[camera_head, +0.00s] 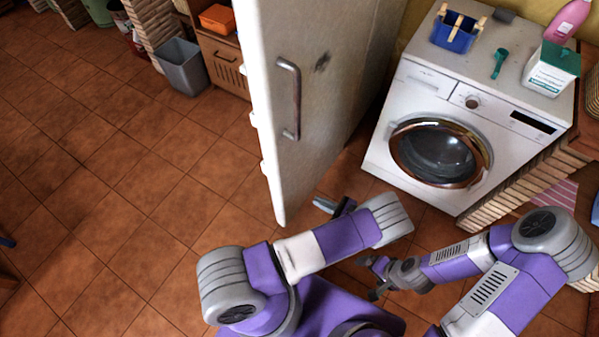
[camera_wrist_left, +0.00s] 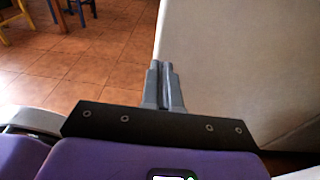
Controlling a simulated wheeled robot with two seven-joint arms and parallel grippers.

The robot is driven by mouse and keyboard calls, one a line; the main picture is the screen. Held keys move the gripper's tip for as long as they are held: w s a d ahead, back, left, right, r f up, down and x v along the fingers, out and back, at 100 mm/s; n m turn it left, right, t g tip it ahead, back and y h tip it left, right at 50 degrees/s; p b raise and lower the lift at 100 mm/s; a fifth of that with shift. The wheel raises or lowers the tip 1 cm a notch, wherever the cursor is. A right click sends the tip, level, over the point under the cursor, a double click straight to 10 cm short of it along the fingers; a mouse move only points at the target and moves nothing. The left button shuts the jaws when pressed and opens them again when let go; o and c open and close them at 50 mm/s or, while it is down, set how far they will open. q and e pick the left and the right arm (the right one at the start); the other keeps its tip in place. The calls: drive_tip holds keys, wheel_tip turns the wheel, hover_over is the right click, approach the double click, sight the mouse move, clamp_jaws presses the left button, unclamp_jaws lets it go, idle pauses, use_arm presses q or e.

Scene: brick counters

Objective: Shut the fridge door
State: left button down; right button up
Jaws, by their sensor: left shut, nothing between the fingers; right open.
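The white fridge door (camera_head: 335,75) stands open in the head view, with a grey bar handle (camera_head: 289,100) on the face toward me. In the left wrist view the pale door panel (camera_wrist_left: 235,70) fills the right side. My left gripper (camera_head: 322,204) is near the door's lower free edge, and its fingers are shut and empty. They also show in the left wrist view (camera_wrist_left: 164,68), beside the panel's edge; I cannot tell if they touch it. My right gripper (camera_head: 368,275) is open and empty, lower and to the right. The fridge's inside is hidden.
A white washing machine (camera_head: 410,95) stands right of the door, with a blue caddy (camera_head: 455,32) and a white-and-green box (camera_head: 548,75) on top. A grey bin (camera_head: 183,68) is behind left. The tiled floor left of the door is largely clear.

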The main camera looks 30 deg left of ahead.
use_arm(q)
drive_tip(key=w+d+r+t+y, duration=0.1)
drive_tip(key=w+d+t, duration=0.1)
drive_tip(key=b, duration=0.2)
approach(286, 172)
drive_tip(key=shift+m, duration=0.3)
drive_tip(key=a, duration=0.3)
drive_tip(key=w+a, duration=0.1)
drive_tip(key=a, duration=0.2)
drive_tip(key=shift+w+a+f, duration=0.1)
drive_tip(key=shift+w+a, duration=0.05)
drive_tip(key=shift+a, duration=0.2)
